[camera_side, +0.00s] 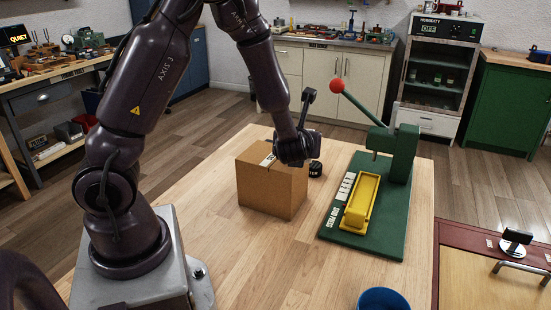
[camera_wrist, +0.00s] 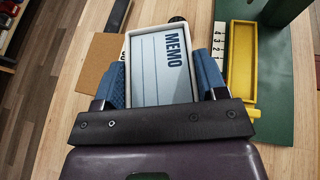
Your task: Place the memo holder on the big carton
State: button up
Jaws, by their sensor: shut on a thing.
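The memo holder (camera_wrist: 160,66) is a pale tray-like piece with a light blue face reading MEMO, seen in the wrist view. My gripper (camera_wrist: 163,78) is shut on it, with a blue finger pad at each side. In the side view my gripper (camera_side: 297,150) is over the back right part of the carton and hides the memo holder. The big carton (camera_side: 266,188) is a closed brown box standing upright on the table. It also shows in the wrist view (camera_wrist: 98,62), left of the memo holder and partly covered. I cannot tell whether the memo holder touches the carton.
A green press (camera_side: 400,152) with a red-knobbed lever and yellow tray (camera_side: 361,200) stands right of the carton. A small black round object (camera_side: 315,169) sits between them. A blue cup (camera_side: 383,299) is at the front edge. The table front (camera_side: 262,262) is clear.

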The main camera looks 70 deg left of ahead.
jog(key=shift+n+g+y, duration=0.5)
jog(key=shift+n+g, duration=0.2)
jog(key=shift+g, duration=0.1)
jog(key=s+a, duration=0.1)
jog(key=a, duration=0.1)
jog(key=s+a, duration=0.1)
jog(key=a, duration=0.2)
jog(key=s+a, duration=0.1)
jog(key=a, duration=0.2)
jog(key=shift+s+r, duration=0.1)
jog(key=shift+s, duration=0.2)
jog(key=shift+f, duration=2.1)
jog(key=shift+f, duration=0.1)
jog(key=o, duration=1)
